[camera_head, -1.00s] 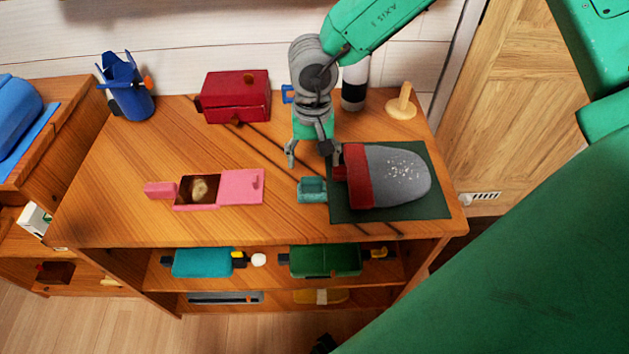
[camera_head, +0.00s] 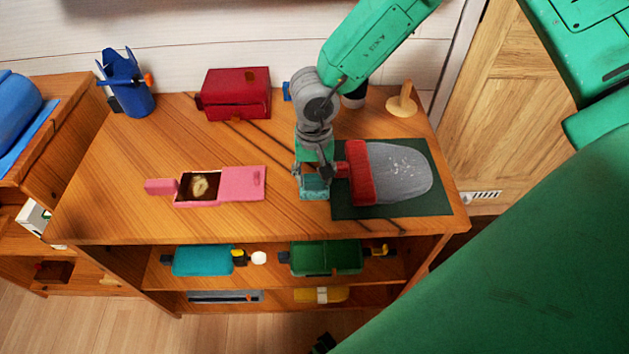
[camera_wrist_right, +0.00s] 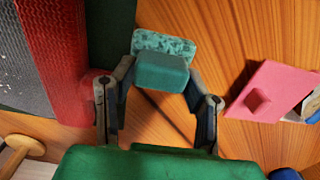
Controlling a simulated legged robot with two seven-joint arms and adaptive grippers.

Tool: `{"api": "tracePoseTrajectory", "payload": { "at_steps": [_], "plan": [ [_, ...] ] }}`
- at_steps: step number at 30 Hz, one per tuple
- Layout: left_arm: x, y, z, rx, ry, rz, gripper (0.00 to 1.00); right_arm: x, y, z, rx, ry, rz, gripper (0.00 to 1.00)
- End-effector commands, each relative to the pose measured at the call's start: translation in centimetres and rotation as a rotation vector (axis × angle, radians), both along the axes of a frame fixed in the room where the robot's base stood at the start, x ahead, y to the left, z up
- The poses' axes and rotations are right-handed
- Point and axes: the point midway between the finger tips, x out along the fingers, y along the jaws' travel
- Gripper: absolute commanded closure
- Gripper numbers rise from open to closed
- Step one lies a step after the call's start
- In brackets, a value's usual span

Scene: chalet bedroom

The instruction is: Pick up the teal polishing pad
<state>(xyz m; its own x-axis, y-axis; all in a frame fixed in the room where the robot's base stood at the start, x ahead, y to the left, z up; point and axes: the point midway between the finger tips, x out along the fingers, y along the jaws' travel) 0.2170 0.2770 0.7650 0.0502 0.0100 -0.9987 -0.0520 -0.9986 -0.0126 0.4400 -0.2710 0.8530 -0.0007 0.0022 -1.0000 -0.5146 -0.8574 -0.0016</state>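The teal polishing pad (camera_head: 315,188) lies on the wooden table top, at the left edge of a dark green mat (camera_head: 405,209). In the right wrist view the pad (camera_wrist_right: 162,72) shows a plain teal grip block over a speckled base. My right gripper (camera_head: 313,176) is lowered over the pad from above. In the wrist view its fingertips (camera_wrist_right: 160,75) are close against both sides of the grip block, with no clear gap. The pad seems to rest on the table. My left gripper is not in view.
A red and grey mitt-like item (camera_head: 400,175) lies on the mat, right beside my right gripper. An open pink box (camera_head: 242,184) is to the left. A dark red box (camera_head: 236,95), a blue container (camera_head: 127,85) and a wooden stand (camera_head: 402,104) stand behind.

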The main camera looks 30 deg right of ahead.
Motion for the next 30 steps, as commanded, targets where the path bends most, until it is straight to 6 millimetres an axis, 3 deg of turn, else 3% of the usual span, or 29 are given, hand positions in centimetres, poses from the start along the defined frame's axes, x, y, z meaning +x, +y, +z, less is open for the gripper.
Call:
{"api": "tracePoseTrajectory", "payload": {
  "at_steps": [11,24,30],
  "plan": [
    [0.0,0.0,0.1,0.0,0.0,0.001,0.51,0.0,-0.3,0.7,0.005,-0.002,0.0,0.79],
    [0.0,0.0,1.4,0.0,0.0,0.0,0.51,0.1,-0.1,8.8,0.003,-0.003,0.0,0.79],
    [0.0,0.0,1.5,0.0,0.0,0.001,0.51,0.0,-0.1,10.0,0.001,0.0,0.0,0.79]
  ]
}}
